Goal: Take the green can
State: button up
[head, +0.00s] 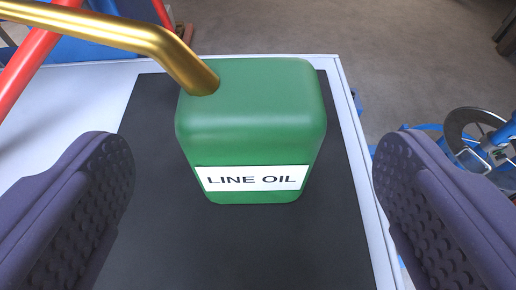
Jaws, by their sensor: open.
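The green can (252,120) stands upright on a black mat (240,245) in the middle of the head view. It has a white label reading "LINE OIL" on the side facing me. A gold spout (150,40) joins its top at the left rear and runs up out of the picture to the left. My gripper (252,205) is open, with one dark ridged finger at the left and one at the right. Both fingers are apart from the can, which lies beyond them and between them. Nothing is held.
The mat lies on a white table (60,105) whose right edge is close to the can. A red bar (42,52) and blue parts stand at the upper left. A wheel and blue frame (475,130) are at the right, beyond the table. Grey floor (400,50) shows behind.

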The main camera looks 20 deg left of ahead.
aim_at(251, 100)
jog(key=shift+w+f, duration=0.2)
jog(key=p+x, duration=0.2)
jog(key=x, duration=0.5)
jog(key=shift+w+a+f, duration=0.1)
jog(key=shift+w+a, duration=0.05)
jog(key=shift+a, duration=0.1)
jog(key=shift+c, duration=0.3)
jog(key=shift+d, duration=0.1)
jog(key=c, duration=1.1)
